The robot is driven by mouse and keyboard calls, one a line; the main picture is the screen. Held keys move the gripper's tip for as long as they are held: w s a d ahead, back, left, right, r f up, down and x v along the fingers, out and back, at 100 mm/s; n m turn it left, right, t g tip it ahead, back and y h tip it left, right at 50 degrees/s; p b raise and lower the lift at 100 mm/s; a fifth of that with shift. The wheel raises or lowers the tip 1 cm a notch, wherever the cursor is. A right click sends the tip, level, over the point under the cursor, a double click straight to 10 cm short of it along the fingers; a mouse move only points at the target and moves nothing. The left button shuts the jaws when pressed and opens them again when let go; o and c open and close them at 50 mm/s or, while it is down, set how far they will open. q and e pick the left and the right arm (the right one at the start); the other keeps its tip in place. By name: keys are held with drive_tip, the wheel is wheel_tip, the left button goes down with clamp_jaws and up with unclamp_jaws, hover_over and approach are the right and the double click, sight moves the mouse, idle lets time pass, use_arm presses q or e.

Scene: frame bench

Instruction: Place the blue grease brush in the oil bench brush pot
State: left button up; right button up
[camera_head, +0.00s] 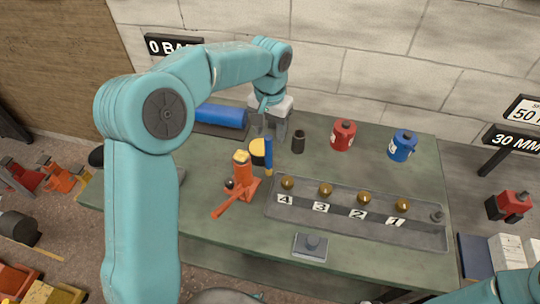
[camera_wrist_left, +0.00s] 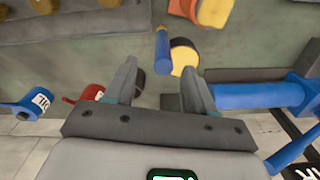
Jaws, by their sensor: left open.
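A blue rod-shaped thing, which looks like the blue grease brush (camera_head: 268,157), stands roughly upright against a round black tin with a yellow top (camera_head: 257,152). Whether it is in the tin or beside it I cannot tell. In the left wrist view the brush (camera_wrist_left: 163,50) lies just beyond my fingertips. A small dark cup (camera_head: 298,142), possibly the brush pot, stands to the right of the tin; it is partly hidden by a finger in the left wrist view (camera_wrist_left: 139,84). My left gripper (camera_head: 269,128) is open and empty, just behind the brush. My right gripper is out of view.
An orange jack (camera_head: 242,175) stands in front of the tin. A grey tray (camera_head: 350,232) with several brass balls lies to the right. A red can (camera_head: 342,135) and a blue can (camera_head: 402,146) stand behind it. A blue roll (camera_head: 220,116) lies at the back left.

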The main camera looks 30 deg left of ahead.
sight(269, 148)
use_arm(q)
drive_tip(key=shift+s+f, duration=0.4)
drive_tip(key=shift+f, duration=0.4)
drive_tip(key=f, duration=0.3)
drive_tip(key=f+p, duration=0.1)
drive_tip(key=shift+w+a+f, duration=0.15)
drive_tip(key=shift+w+f, duration=0.15)
drive_tip(key=shift+s+f, duration=0.15)
drive_tip(key=shift+f, duration=0.2)
drive_tip(key=shift+w+f, duration=0.35)
drive_tip(key=shift+s+r, duration=0.15)
drive_tip(key=shift+s, duration=0.1)
drive_tip(key=c, duration=0.9)
clamp_jaws()
drive_tip(key=shift+w, duration=0.15)
